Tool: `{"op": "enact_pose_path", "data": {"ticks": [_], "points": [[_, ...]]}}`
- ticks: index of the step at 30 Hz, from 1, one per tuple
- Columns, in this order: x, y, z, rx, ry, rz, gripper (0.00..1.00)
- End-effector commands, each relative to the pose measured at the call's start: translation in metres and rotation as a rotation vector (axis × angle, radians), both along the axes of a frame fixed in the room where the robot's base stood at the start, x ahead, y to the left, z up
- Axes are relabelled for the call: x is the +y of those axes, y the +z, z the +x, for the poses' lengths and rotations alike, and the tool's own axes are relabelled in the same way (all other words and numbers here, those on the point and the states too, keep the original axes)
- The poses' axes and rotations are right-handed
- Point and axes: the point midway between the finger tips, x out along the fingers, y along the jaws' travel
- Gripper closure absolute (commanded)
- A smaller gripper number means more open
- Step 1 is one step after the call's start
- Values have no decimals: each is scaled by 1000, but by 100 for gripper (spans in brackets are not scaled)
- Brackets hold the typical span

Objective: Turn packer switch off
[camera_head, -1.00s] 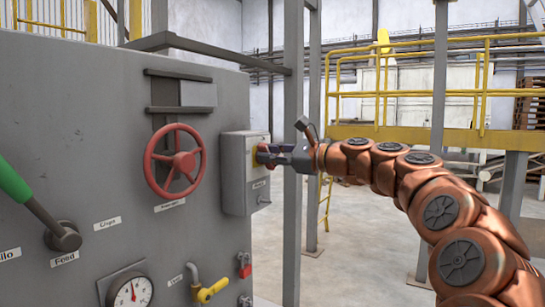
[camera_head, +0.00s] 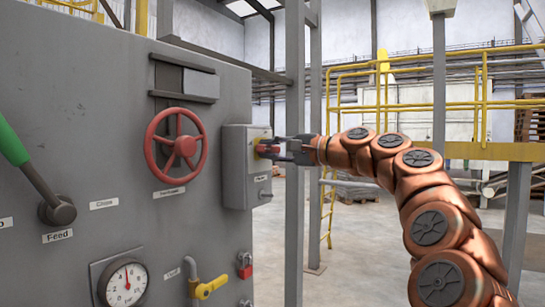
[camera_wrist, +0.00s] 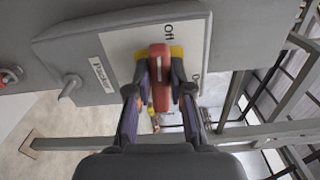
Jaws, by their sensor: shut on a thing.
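The packer switch is a red handle (camera_wrist: 160,78) on a yellow plate (camera_wrist: 142,53). It sits on the light face of a grey box (camera_head: 234,165) with a "Packer" label (camera_wrist: 101,73). In the wrist view the handle lies upright in the picture, lengthwise between my fingers. Lettering shows above it and to its right, too blurred to read surely. My gripper (camera_wrist: 159,88) is shut on the red handle, one finger on each side. In the head view my gripper (camera_head: 277,149) reaches the box from the right and hides most of the handle.
The box stands on a large grey panel with a red handwheel (camera_head: 175,146), a green-handled lever (camera_head: 30,165), a gauge (camera_head: 126,284) and a yellow valve handle (camera_head: 211,288). A grey post (camera_head: 294,220) stands close by my gripper. Yellow railings are behind.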

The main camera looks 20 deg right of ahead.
Motion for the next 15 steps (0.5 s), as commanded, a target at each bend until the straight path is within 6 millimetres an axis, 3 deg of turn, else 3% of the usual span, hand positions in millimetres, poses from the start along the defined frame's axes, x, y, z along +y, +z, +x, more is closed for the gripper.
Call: {"op": "enact_pose_path", "data": {"ticks": [15], "points": [[0, 0, 1, -61, -2, -89, 100]]}}
